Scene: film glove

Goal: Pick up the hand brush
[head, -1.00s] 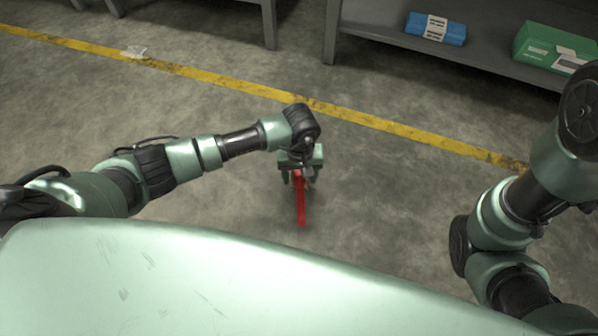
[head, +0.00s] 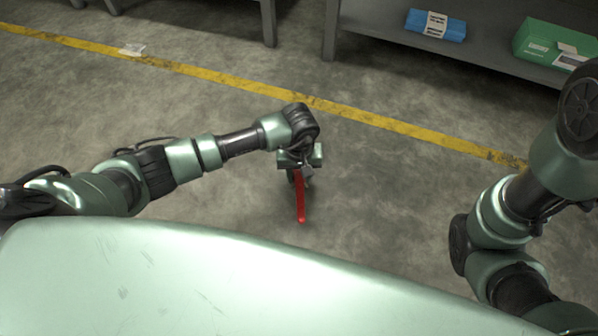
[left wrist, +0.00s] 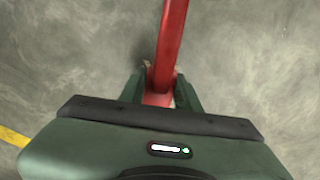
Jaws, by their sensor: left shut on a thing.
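The hand brush (head: 300,203) shows as a long red handle below my left gripper in the head view. It also shows in the left wrist view (left wrist: 172,40), running up from between the fingers to the top edge. My left gripper (head: 301,176) is shut on the red brush, with one finger on each side of it (left wrist: 161,92). The bristle end is mostly hidden by the gripper, with a small tan bit showing beside the fingers. My right gripper is out of view; only my right arm shows at the right.
A yellow floor line (head: 370,121) crosses the concrete floor beyond my left gripper. A grey shelf (head: 490,55) at the back right bears a blue pack (head: 452,28) and a green box (head: 545,43). A crumpled white scrap (head: 132,50) lies near the line. The floor around the brush is clear.

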